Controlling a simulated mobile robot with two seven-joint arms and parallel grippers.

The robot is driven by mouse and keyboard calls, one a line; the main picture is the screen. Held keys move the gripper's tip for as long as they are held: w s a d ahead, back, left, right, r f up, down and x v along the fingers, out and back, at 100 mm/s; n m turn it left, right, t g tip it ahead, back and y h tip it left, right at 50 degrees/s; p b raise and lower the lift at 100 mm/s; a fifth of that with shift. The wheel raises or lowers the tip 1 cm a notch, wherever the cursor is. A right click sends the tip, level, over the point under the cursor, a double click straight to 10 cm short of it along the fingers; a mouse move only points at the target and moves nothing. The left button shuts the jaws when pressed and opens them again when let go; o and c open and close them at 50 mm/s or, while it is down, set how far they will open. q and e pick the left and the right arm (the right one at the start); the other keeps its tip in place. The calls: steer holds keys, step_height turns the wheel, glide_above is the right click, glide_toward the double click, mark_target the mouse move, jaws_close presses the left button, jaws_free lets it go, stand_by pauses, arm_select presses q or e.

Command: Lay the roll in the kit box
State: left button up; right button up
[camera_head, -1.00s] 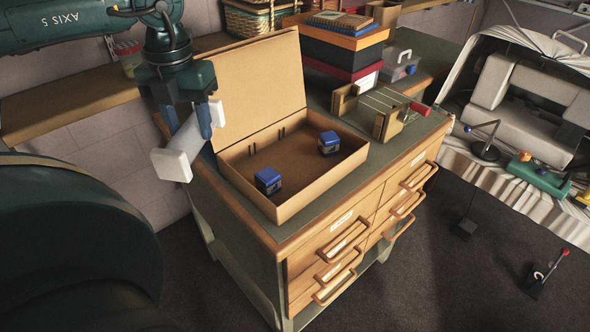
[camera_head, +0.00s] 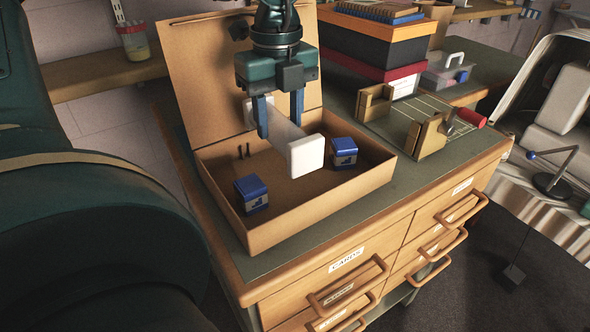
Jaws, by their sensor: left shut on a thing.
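The roll is a white spool (camera_head: 305,157) with square white end flanges. My left gripper (camera_head: 281,122) points down with its two blue fingers shut on the middle of the roll. It holds the roll over the open kit box (camera_head: 318,203), a brown cardboard box with its lid standing up behind. The roll appears to hang between two small blue-topped blocks inside, one at the left (camera_head: 252,194) and one at the right (camera_head: 343,152). I cannot tell whether the roll touches the box floor. My right gripper is not in view.
The box stands on a green-topped drawer cabinet (camera_head: 255,264) with wooden handles. Right of it is a wooden jig with a red handle (camera_head: 472,117). Stacked boxes (camera_head: 372,50) and a clear case (camera_head: 447,72) stand behind. A jar (camera_head: 133,42) sits on the shelf at left.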

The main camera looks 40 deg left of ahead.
mark_target(278, 119)
arm_select(q)
steer(key=shift+s+f+b, duration=0.1)
steer(key=shift+f+b, duration=0.2)
steer(key=shift+f, duration=3.85)
steer(key=o, duration=1.3)
steer(key=shift+r+p, duration=0.25)
steer(key=shift+p, duration=0.05)
step_height(278, 119, up, 12)
steer(key=shift+f+p, duration=0.1)
steer(key=shift+p, duration=0.25)
